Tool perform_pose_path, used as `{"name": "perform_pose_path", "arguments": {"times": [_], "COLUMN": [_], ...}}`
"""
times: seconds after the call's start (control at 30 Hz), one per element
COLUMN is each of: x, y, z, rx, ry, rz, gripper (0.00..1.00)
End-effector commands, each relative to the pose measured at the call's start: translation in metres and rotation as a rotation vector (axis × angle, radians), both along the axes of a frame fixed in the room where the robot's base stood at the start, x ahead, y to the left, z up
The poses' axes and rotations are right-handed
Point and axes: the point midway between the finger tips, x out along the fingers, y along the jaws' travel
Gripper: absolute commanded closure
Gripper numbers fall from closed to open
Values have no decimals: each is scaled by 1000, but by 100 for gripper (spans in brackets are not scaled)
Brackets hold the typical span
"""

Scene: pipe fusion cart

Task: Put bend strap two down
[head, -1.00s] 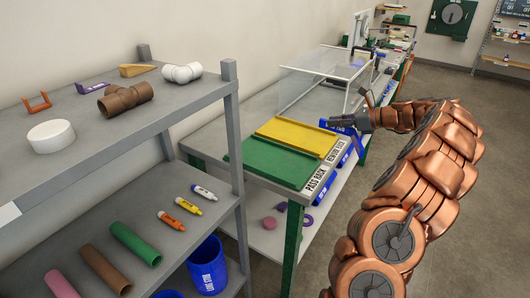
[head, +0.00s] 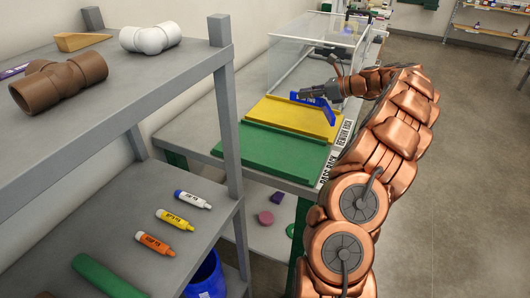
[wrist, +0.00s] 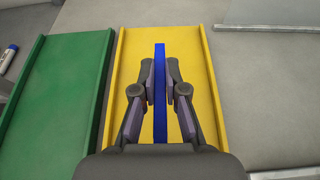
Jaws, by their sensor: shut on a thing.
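My gripper (head: 318,93) is shut on a blue strap (head: 326,110) with white lettering, which is partly hidden by the fingers in the head view. In the wrist view the blue strap (wrist: 160,60) is seen edge-on as a narrow upright bar between the fingers (wrist: 160,82). The strap is over the yellow tray (head: 280,118), roughly along its middle and parallel to its side rims. The yellow tray also shows in the wrist view (wrist: 190,50). Whether the strap's lower edge touches the tray is unclear. The tray surface that I see is otherwise bare.
An empty green tray (head: 262,150) lies beside the yellow one. A clear box (head: 298,55) stands behind on the bench. The grey shelf (head: 222,100) at left holds brown and white pipe fittings, a wedge and several pens (head: 175,219). A blue bin (head: 207,277) is below.

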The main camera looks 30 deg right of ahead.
Motion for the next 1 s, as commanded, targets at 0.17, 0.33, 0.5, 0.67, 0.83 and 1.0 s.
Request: {"name": "perform_pose_path", "arguments": {"times": [0.17, 0.33, 0.5, 0.67, 0.83, 1.0], "x": [0, -2, -7, -12, -17, -24], "y": [0, 9, 27, 42, 61, 81], "z": [-13, -11, -13, -14, -17, -18], "rx": [3, 4, 4, 3, 4, 3], "ry": [1, -1, 0, 0, 1, 1], "rz": [-1, -2, 3, 1, 3, 4], "gripper": [100, 100, 100, 100, 100, 100]}}
